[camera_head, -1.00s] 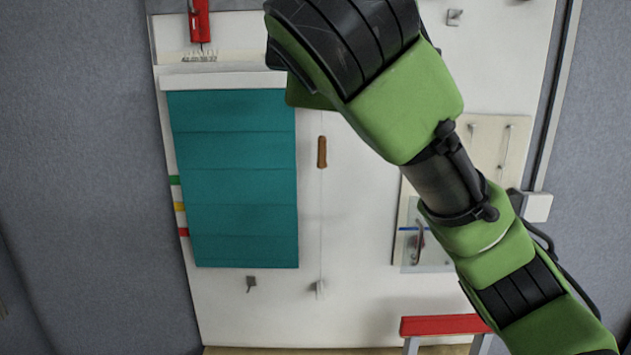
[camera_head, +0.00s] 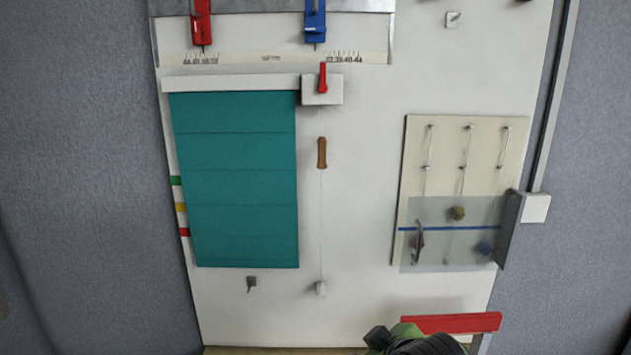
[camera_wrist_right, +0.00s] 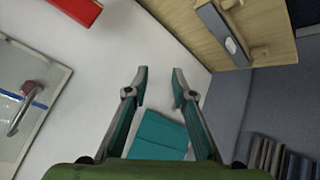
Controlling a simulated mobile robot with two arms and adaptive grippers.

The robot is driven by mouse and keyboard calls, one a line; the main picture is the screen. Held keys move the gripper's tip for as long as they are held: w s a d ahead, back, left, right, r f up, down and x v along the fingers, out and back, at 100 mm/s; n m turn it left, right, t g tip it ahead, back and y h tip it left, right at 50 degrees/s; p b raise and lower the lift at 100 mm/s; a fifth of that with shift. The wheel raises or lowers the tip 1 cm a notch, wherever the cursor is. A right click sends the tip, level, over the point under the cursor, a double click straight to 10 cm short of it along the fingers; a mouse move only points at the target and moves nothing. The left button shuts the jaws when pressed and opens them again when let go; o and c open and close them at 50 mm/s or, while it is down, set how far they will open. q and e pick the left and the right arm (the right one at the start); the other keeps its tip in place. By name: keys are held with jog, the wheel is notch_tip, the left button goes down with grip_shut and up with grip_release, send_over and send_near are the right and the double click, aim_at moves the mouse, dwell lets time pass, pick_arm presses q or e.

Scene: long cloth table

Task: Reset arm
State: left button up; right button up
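My right gripper (camera_wrist_right: 159,86) shows in the right wrist view with its two fingertips apart and nothing between them. It faces a white board with a teal blind (camera_wrist_right: 160,137) beyond the fingers. In the head view only a green and black part of my arm shows at the bottom edge, right of centre. The right gripper itself cannot be made out in the head view. My left gripper is in neither view.
The white board carries the teal blind (camera_head: 240,180), a brown handle (camera_head: 322,152) on a cord, red (camera_head: 201,25) and blue (camera_head: 315,22) clamps, and a beige panel (camera_head: 418,150). A red bar (camera_head: 470,323) stands at the lower right, close to my arm.

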jog(key=s+d+f+m+g+h, duration=0.1)
jog(key=s+d+f+m+g, duration=0.35)
jog(key=s+f, duration=0.75)
jog(key=s+d+f+m+g+h, duration=0.15)
jog(key=s+d+f, duration=0.6)
jog(key=s, duration=0.85)
notch_tip(320, 180, down, 31)
jog(key=s+a+b, duration=0.1)
jog(key=s+b, duration=0.1)
jog(key=b, duration=0.1)
jog(key=s+d+f+g+b, duration=0.1)
jog(key=s+d+f, duration=0.2)
jog(key=s+f, duration=1.3)
jog(key=shift+s+f+g+b, duration=0.25)
jog(key=shift+f+g+b, duration=0.15)
jog(key=shift+f, duration=0.15)
